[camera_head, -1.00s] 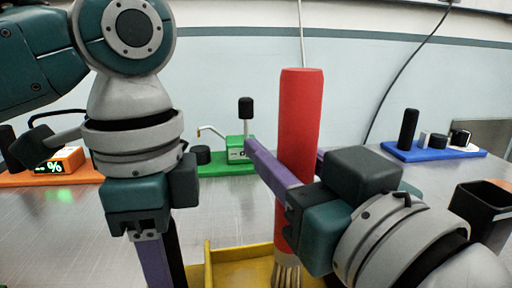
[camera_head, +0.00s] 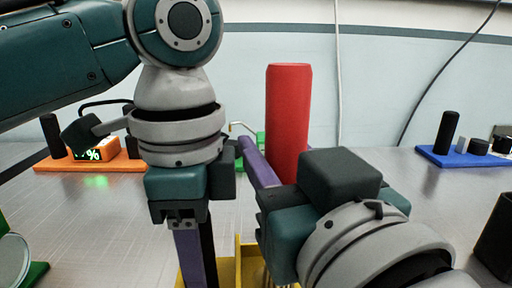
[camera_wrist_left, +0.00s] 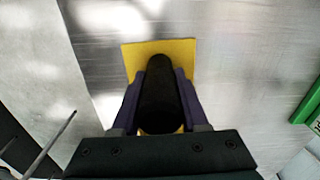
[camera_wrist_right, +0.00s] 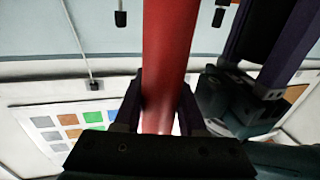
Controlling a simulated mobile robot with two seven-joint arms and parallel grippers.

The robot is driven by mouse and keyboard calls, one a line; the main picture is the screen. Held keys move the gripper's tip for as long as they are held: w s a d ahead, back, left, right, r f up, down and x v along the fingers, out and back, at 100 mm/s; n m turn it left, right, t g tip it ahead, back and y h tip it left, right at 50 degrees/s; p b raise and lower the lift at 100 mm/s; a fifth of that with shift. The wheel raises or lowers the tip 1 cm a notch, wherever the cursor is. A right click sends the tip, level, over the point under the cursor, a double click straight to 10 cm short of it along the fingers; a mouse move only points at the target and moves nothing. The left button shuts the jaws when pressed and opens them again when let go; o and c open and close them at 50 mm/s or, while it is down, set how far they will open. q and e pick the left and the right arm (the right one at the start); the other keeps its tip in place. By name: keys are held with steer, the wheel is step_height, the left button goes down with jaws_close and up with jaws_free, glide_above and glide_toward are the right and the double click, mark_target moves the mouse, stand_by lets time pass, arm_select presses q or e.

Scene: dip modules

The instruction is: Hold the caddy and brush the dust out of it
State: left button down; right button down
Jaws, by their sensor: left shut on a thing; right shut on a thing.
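The yellow caddy (camera_head: 222,272) shows only in part at the bottom of the head view. In the left wrist view the caddy (camera_wrist_left: 182,48) lies below a thick black handle (camera_wrist_left: 160,95). My left gripper (camera_head: 195,262) points down, its fingers closed on both sides of that handle. The brush has a thick red handle (camera_head: 287,105) standing upright. My right gripper (camera_wrist_right: 160,95) is shut around the red handle, low on it. The bristles are almost wholly hidden behind my right gripper, over the caddy's right part. I cannot see dust.
An orange module (camera_head: 97,150) stands at the back left. A green one (camera_head: 261,140) is mostly hidden behind the brush. A blue one (camera_head: 462,158) is at the back right. A black container (camera_head: 497,240) stands at the right edge. Bare metal table (camera_head: 110,220) shows at left.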

arm_select(q)
steer(key=shift+d, duration=0.2)
arm_select(e)
steer(key=shift+s+a, duration=0.25)
steer(key=shift+a, duration=0.05)
arm_select(q)
steer(key=shift+a, duration=0.1)
arm_select(e)
steer(key=shift+w+d, duration=0.1)
steer(key=shift+d, duration=0.75)
arm_select(q)
steer(key=shift+a, duration=0.1)
arm_select(e)
steer(key=shift+w+d+f, duration=0.1)
steer(key=shift+w+d, duration=0.1)
steer(key=shift+d, duration=1.15)
steer(key=shift+w+d+f, duration=0.1)
steer(key=shift+w+d, duration=0.05)
steer(key=shift+d, duration=1.15)
steer(key=shift+r, duration=0.1)
step_height(320, 180, up, 7)
